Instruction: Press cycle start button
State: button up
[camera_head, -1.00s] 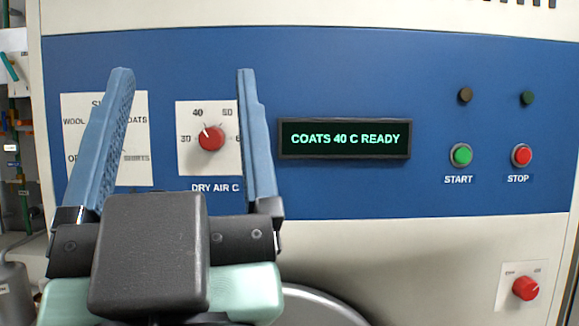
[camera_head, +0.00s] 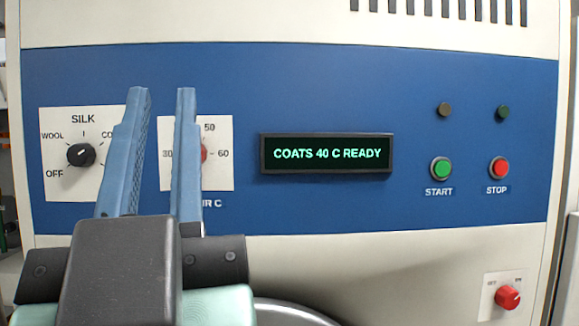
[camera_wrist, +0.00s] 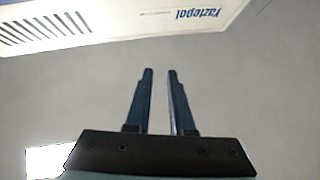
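The start button (camera_head: 441,168) is green, with the label START under it, on the right part of the blue control panel (camera_head: 300,90) in the head view. A dark unlit lamp (camera_head: 444,109) sits above it. The display (camera_head: 327,153) reads COATS 40 C READY. My gripper (camera_head: 162,92) is at the left of the panel picture, well left of the button, in front of the dials. Its two blue fingers are partly apart with nothing between them. The wrist view also shows my gripper (camera_wrist: 160,72) empty, and no button is visible there.
The red stop button (camera_head: 498,169) is close to the right of start. A black selector knob (camera_head: 81,154) is left of the fingers. A red dry-air dial (camera_head: 204,152) is partly hidden by the right finger. A red switch (camera_head: 507,297) is at lower right.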

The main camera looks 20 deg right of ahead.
grip_shut()
dwell(1.2)
